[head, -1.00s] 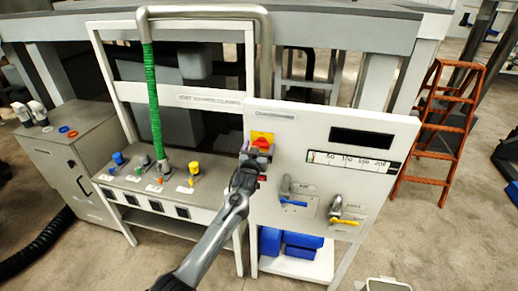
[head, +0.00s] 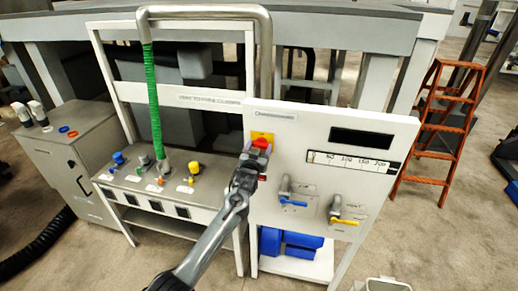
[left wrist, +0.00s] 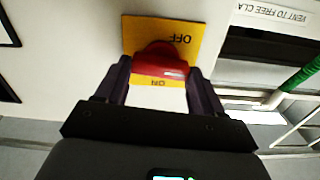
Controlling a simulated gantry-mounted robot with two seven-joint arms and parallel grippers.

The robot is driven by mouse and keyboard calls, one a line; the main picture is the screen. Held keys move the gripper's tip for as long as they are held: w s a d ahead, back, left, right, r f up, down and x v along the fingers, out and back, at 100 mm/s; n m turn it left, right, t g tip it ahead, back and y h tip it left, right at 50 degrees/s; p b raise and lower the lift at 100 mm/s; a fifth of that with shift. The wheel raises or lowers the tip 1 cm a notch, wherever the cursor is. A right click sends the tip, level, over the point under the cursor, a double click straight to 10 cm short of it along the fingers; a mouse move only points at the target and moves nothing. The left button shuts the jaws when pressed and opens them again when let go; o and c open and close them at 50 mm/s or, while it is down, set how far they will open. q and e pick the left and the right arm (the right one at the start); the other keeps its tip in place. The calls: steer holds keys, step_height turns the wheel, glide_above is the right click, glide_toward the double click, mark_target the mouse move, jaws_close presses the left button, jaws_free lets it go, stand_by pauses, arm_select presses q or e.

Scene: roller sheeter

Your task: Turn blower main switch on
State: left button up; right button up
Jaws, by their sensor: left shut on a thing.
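The blower main switch is a red rotary knob (head: 262,144) on a yellow plate (head: 261,135) at the upper left of the white control panel. The fingers hide part of the knob and plate. My right gripper does not show.
The white panel (head: 375,205) also carries a dark display (head: 361,142), a scale strip, a blue-handled valve (head: 291,202) and a yellow-handled valve (head: 343,221). A green hose (head: 152,95) stands left. An orange ladder (head: 445,125) is at the right.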

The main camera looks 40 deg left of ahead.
arm_select(q)
steer(key=m, duration=0.4)
steer(key=shift+p, duration=0.4)
steer(key=m, duration=0.4)
steer(key=shift+d+m+p, duration=0.1)
steer(key=shift+m+p, duration=0.3)
steer(key=m, duration=0.3)
steer(key=shift+m+p, duration=0.3)
steer(key=shift+f+m, duration=0.15)
steer(key=shift+m, duration=2.15)
steer(key=o, duration=1)
steer(key=shift+o, duration=0.2)
steer(key=shift+d, duration=0.1)
